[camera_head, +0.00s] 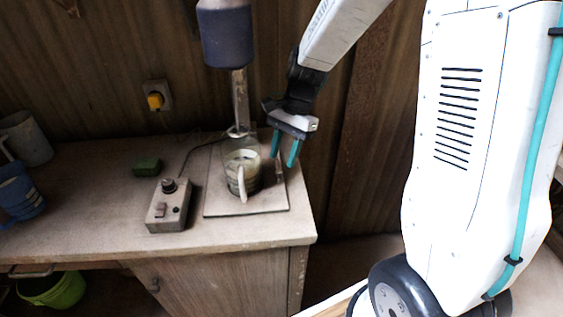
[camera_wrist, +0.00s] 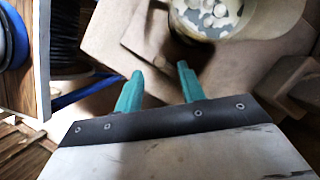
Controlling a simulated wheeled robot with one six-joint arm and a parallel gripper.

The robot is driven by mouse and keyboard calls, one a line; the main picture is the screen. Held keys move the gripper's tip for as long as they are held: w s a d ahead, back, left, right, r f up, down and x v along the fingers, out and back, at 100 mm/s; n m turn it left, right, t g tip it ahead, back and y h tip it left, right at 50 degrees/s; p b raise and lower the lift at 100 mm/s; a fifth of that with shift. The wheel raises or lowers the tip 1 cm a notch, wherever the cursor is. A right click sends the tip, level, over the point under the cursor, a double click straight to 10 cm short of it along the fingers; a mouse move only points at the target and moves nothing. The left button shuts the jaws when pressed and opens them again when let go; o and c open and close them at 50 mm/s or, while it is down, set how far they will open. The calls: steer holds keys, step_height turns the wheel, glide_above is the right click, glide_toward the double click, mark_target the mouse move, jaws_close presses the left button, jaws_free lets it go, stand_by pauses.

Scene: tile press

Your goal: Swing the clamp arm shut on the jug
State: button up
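The jug (camera_head: 243,180) is whitish and grimy with a pale handle facing the front. It stands upright on the flat base plate (camera_head: 222,204) of the press on the bench. In the wrist view the jug (camera_wrist: 250,18) shows at the top, with pale lumps inside. My gripper (camera_head: 284,158) has teal fingers and hangs just right of the jug, above the plate's right side.
A dark blue press head (camera_head: 227,38) on a metal column hangs above and behind the jug. A control box (camera_head: 169,206) with a knob and a green block (camera_head: 147,166) stand left. A blue cup (camera_head: 20,193) is at far left. The bench's right edge is close.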

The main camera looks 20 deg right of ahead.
mark_target(279, 170)
steer(key=shift+x, duration=1.5)
jaws_close()
steer(key=shift+w+a+m+t, duration=0.25)
steer(key=shift+a+m+t, duration=0.4)
steer(key=shift+m, duration=0.75)
steer(key=shift+a, duration=0.1)
jaws_free()
steer(key=v, duration=0.7)
steer(key=shift+d+r, duration=0.25)
steer(key=shift+r, duration=0.05)
steer(key=shift+w, duration=0.15)
steer(key=shift+c, duration=0.3)
